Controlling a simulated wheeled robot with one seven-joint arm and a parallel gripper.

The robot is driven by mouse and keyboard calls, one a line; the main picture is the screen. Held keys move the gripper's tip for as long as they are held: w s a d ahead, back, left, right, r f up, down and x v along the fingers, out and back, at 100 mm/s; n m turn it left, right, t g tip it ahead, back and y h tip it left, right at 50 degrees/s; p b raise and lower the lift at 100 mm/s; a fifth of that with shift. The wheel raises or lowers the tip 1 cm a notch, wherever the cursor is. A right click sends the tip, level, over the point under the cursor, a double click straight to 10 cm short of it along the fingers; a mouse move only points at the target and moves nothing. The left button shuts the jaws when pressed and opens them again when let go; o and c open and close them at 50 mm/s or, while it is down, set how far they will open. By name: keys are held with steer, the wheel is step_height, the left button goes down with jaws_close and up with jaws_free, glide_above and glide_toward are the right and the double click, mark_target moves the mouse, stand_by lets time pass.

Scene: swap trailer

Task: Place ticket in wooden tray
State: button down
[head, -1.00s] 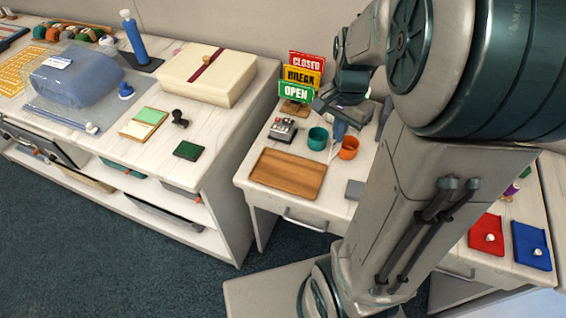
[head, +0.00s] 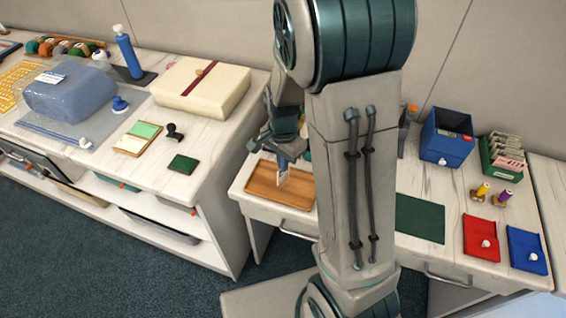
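The wooden tray (head: 262,192) lies flat on the white desk, left of my arm's upright link. That link hides the right end of the tray. My gripper (head: 284,168) points down over the tray. A small pale ticket (head: 282,179) hangs from the fingertips, and the gripper looks shut on it. The ticket overlaps the tray in the picture; its exact height above the tray is hard to tell.
A cream box (head: 203,90), a green pad (head: 183,164) and a black stamp (head: 174,131) are on the left counter. A blue box (head: 447,138), a green card box (head: 503,157), a dark green mat (head: 420,219) and red (head: 480,238) and blue (head: 526,250) pouches are right of my arm.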

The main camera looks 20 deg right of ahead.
steer(key=shift+f, duration=0.35)
steer(key=shift+f, duration=0.15)
steer(key=c, duration=1.7)
jaws_free()
steer(key=shift+c, duration=0.2)
